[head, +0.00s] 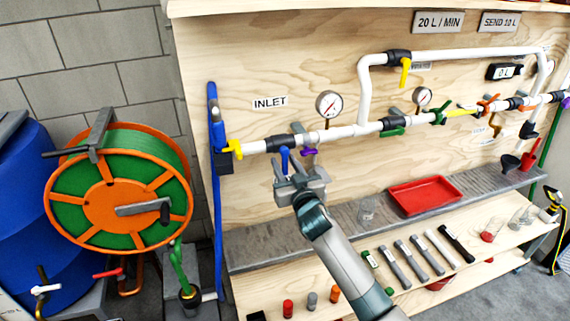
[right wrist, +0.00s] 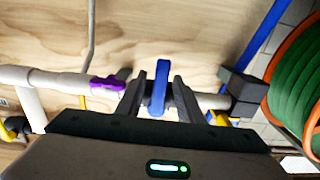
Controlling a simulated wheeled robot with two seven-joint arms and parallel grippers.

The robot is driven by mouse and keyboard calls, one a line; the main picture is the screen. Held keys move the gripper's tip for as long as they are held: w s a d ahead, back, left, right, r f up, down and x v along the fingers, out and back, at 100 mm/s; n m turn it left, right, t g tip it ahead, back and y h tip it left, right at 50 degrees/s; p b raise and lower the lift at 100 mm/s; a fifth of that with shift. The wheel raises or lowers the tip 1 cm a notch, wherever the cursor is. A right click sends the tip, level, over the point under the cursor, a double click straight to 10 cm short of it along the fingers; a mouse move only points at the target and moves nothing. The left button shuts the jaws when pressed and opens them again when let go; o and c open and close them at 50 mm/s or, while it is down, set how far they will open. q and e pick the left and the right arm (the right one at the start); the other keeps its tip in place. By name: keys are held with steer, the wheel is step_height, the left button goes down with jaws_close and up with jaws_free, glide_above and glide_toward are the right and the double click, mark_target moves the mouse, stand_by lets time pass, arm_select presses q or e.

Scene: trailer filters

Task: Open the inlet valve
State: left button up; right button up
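The inlet valve is a black body (head: 283,142) on the white pipe below the INLET sign (head: 270,102). Its blue handle (head: 285,158) points down, across the pipe. My right gripper (head: 287,170) is at the handle, coming from below. In the right wrist view the blue handle (right wrist: 161,85) stands between the two dark fingers of my right gripper (right wrist: 159,95). The fingers are spread on either side of it, and a gap shows at least on the left; firm contact is not visible. My left gripper is not in view.
A purple handle (head: 309,152) sits just right of the blue one. A gauge (head: 329,104) stands above the pipe. A grey shelf (head: 335,225) with a red tray (head: 425,194) lies below. A green hose reel (head: 118,195) is at the left.

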jaws_close()
steer(key=shift+d+n, duration=0.15)
steer(key=shift+n, duration=0.25)
steer(key=shift+w+d+r+n+p, duration=0.1)
steer(key=shift+d+n+p, duration=0.25)
steer(key=shift+n, duration=0.7)
steer(key=shift+w+d+r+n+p, duration=0.15)
steer(key=shift+d+n+p, duration=0.15)
steer(key=shift+n, duration=0.7)
steer(key=shift+w+d+r+n+p, duration=0.1)
steer(key=shift+d+n+p, duration=0.25)
steer(key=shift+n, duration=0.7)
jaws_free()
steer(key=shift+a, duration=0.1)
